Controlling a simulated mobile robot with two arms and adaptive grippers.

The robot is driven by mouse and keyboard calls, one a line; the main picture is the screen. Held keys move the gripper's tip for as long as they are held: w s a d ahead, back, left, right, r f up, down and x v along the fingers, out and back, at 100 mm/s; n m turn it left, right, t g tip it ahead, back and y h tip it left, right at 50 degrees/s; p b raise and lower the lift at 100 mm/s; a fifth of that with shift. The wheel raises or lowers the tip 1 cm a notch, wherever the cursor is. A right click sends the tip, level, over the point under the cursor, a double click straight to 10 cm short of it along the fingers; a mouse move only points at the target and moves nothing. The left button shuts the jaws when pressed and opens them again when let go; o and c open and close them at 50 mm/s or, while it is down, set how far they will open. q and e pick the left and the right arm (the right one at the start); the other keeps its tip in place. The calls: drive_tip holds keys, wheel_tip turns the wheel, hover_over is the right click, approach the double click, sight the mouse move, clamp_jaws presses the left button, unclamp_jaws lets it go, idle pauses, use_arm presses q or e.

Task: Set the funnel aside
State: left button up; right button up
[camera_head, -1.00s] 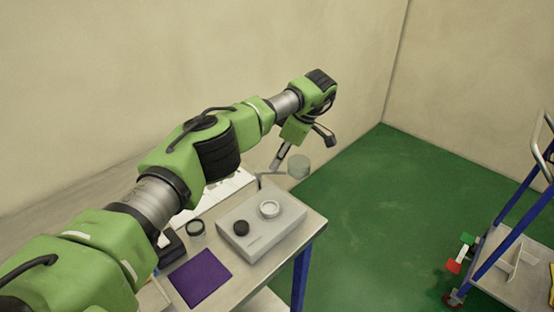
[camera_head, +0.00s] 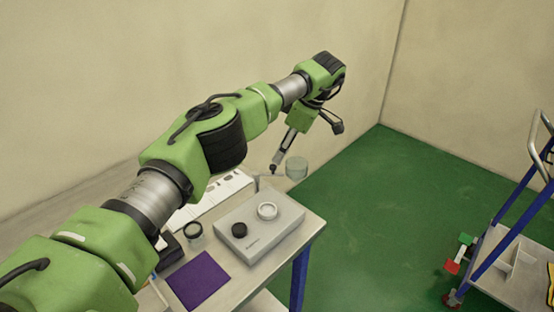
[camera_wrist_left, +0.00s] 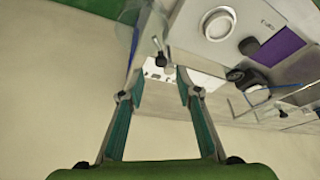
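A translucent, pale cup-shaped piece (camera_head: 297,168), which looks like the funnel, is at the far right corner of the table. It shows at the top of the left wrist view (camera_wrist_left: 127,28), beyond the fingers and left of a small dark-tipped part (camera_wrist_left: 157,42). My left gripper (camera_head: 275,167) points down beside the piece, to its left in the head view. In the left wrist view its fingers (camera_wrist_left: 168,78) are apart with nothing between them. Whether the piece rests on a holder is hard to tell. My right gripper is not in view.
A grey box (camera_head: 262,238) with a white ring (camera_head: 267,211) and a black knob (camera_head: 239,230) stands on the table. A purple mat (camera_head: 198,280), a dark-rimmed jar (camera_head: 194,231) and a white sheet (camera_head: 222,193) lie nearby. A blue-framed cart (camera_head: 515,280) stands right, across green floor.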

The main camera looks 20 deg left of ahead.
use_arm(q)
drive_tip(key=v, duration=0.7)
drive_tip(key=shift+f, duration=0.1)
